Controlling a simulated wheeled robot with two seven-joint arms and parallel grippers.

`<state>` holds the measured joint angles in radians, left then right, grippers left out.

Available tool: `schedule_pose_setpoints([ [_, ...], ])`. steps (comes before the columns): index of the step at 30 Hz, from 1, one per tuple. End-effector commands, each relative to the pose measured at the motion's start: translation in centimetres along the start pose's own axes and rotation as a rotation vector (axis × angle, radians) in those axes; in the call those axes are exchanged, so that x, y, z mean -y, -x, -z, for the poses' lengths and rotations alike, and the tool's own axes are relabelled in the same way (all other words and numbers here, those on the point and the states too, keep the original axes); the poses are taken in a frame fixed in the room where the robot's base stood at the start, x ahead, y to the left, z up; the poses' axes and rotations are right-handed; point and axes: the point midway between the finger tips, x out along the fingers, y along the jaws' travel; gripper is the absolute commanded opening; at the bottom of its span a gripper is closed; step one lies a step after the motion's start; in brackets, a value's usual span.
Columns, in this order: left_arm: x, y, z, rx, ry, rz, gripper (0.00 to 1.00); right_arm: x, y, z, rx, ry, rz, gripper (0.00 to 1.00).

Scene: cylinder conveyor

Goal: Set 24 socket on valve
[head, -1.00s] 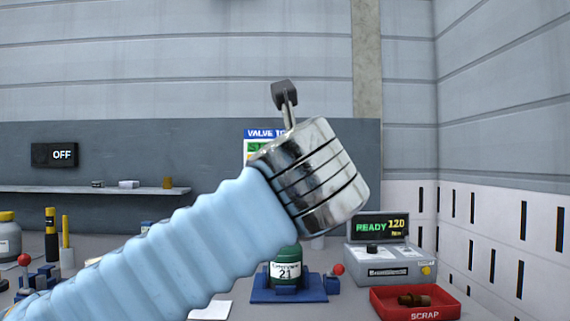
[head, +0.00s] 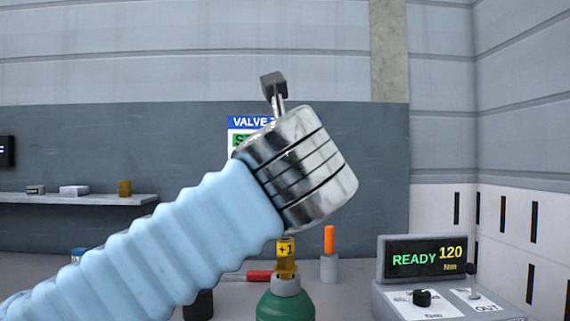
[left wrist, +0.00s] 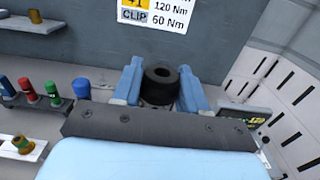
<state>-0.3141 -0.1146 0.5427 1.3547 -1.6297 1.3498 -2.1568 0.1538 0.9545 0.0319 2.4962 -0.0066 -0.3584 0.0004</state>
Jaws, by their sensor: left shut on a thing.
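In the left wrist view my left gripper (left wrist: 160,92) is shut on a black ring-shaped socket (left wrist: 161,78), held between two blue fingers. Any size mark on it cannot be read. In the head view my left arm's blue sleeve and metal wrist fill the middle, and the fingers and socket are hidden behind them. A brass valve (head: 286,266) with a yellow +1 tag stands upright on a green cylinder (head: 286,304), just below my wrist. I cannot tell the gap between socket and valve. My right gripper is not in view.
A READY 120 Nm console (head: 440,258) stands at the right. A wall shelf (head: 75,200) is at the left. Coloured pieces, one of them red (left wrist: 27,86), stand left of my gripper.

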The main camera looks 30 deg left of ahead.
Motion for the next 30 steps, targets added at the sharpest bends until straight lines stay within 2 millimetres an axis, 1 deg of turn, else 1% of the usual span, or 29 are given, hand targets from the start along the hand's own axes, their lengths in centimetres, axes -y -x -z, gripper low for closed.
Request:
schedule_pose_setpoints([
  [5, 0.0, 0.0, 1.1, 0.001, -0.002, 0.000, 0.08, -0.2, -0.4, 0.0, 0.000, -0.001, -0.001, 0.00],
  [9, -0.1, 0.0, 2.6, -0.001, -0.002, -0.001, 0.08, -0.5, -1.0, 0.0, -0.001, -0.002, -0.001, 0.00],
  [12, 0.0, 0.0, 4.0, 0.000, 0.001, 0.000, 0.08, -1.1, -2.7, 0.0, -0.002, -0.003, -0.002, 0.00],
  [16, 0.0, 0.0, 5.2, 0.000, 0.001, 0.000, 0.08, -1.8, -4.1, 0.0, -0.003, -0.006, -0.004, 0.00],
  [22, 0.0, 0.0, 6.2, 0.000, -0.001, 0.000, 0.08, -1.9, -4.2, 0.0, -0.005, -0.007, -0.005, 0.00],
  [30, 0.0, 0.0, 6.2, 0.000, 0.000, 0.000, 0.08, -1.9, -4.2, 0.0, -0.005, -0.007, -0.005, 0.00],
])
